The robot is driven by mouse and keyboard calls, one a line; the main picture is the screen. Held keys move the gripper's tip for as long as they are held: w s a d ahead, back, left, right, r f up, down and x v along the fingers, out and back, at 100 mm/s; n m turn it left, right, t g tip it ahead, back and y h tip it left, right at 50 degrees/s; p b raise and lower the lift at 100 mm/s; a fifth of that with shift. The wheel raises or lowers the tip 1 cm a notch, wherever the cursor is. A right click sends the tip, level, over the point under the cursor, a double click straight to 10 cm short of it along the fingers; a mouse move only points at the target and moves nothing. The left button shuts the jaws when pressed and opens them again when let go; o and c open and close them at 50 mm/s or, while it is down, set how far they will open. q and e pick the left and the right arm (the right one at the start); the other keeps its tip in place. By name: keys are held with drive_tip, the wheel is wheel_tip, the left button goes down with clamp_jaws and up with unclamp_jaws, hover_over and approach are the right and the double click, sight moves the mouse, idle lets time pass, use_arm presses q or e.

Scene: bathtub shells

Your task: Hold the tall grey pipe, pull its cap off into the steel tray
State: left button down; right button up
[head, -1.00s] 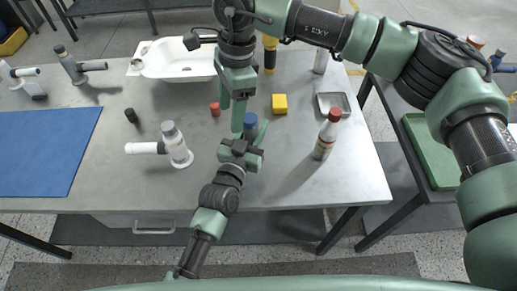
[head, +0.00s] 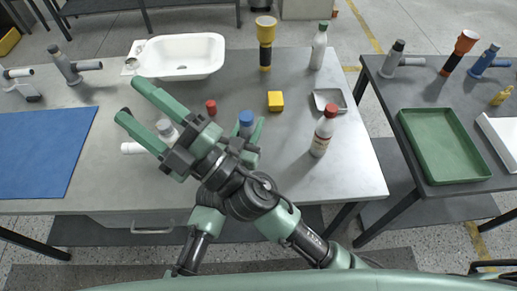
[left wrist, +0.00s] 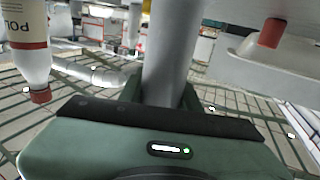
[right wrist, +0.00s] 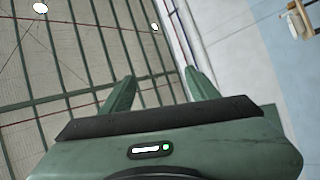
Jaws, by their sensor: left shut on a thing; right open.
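The tall grey pipe (left wrist: 165,55) stands between my left gripper's fingers in the left wrist view. In the head view its blue cap (head: 246,118) shows on top, beside my right forearm. My left gripper (head: 252,140) is shut on the pipe and mostly hidden behind my right arm. My right gripper (head: 130,99) is open and empty, left of the pipe, over the table near the white fitting; its fingers also show in the right wrist view (right wrist: 160,90). The small steel tray (head: 342,106) lies right of the pipe; no cap shows in it.
A red-capped bottle (head: 322,133) stands between pipe and table's right edge. A yellow block (head: 275,101) and small red cap (head: 211,106) lie behind the pipe. A white fitting (head: 135,148) is partly hidden by my right gripper. A white basin (head: 180,43) stands at the back.

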drive_tip(key=w+d+f+m+t+h, duration=0.4)
drive_tip(key=d+f+m+t+h, duration=0.2)
drive_tip(key=d+m+h, duration=0.45)
drive_tip(key=m+g+h, duration=0.3)
drive_tip(key=m+h, duration=0.4)
drive_tip(key=m, duration=0.4)
approach(246, 115)
drive_tip(key=x, duration=1)
drive_tip(key=shift+f, duration=0.3)
clamp_jaws()
drive_tip(key=shift+r, duration=0.2)
drive_tip(key=shift+r, duration=0.95)
